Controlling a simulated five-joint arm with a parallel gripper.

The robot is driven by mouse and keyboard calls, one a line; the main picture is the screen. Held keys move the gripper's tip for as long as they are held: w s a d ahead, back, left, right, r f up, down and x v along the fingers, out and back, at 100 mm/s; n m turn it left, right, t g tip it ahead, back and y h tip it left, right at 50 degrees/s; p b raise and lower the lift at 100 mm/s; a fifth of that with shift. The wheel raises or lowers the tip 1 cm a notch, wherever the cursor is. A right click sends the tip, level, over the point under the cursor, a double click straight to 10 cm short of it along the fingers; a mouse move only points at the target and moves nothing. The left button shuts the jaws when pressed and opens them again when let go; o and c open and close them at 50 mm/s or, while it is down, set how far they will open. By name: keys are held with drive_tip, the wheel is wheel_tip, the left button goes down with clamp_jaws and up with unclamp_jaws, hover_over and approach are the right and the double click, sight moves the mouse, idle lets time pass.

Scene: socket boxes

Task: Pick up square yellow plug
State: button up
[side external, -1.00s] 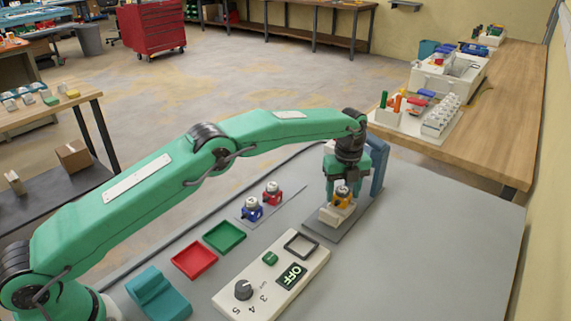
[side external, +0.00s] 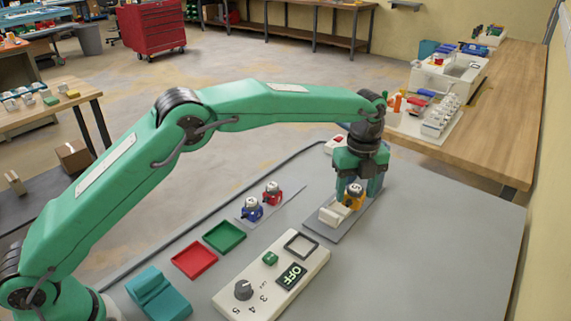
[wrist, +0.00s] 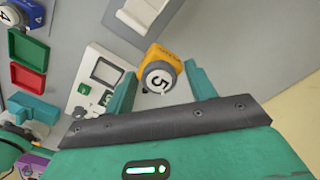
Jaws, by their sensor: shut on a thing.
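The square yellow plug (side external: 355,193) is held between the fingers of my gripper (side external: 357,187), beside and slightly above the white socket box (side external: 334,213). In the wrist view the yellow plug (wrist: 161,68) shows its grey round top marked 5, between the two green fingertips (wrist: 160,84). The white socket box also shows in the wrist view (wrist: 145,12), above the plug. I cannot tell exactly how high the plug is off the grey plate.
A blue plug (side external: 251,210) and a red plug (side external: 273,194) stand to the left. A red tray (side external: 194,260), a green tray (side external: 224,237), a teal block (side external: 158,297) and a white panel reading OFF (side external: 271,277) lie nearer. The grey table (side external: 440,230) is clear at right.

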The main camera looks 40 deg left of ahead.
drive_tip(key=shift+s+d+r, duration=0.8)
drive_tip(key=shift+s+d, duration=0.15)
drive_tip(key=shift+a, duration=0.2)
drive_tip(key=shift+a, duration=0.6)
drive_tip(key=s+a+f, duration=0.3)
drive_tip(key=s+a, duration=0.6)
drive_tip(key=a, duration=0.3)
drive_tip(key=s+a+f+m, duration=0.1)
drive_tip(key=s+a+f, duration=0.2)
drive_tip(key=s+a, duration=0.6)
drive_tip(key=a, duration=0.2)
drive_tip(key=shift+s+a, duration=0.15)
drive_tip(key=shift+a, duration=0.25)
drive_tip(key=shift+f, duration=0.2)
drive_tip(key=shift+f, duration=2.7)
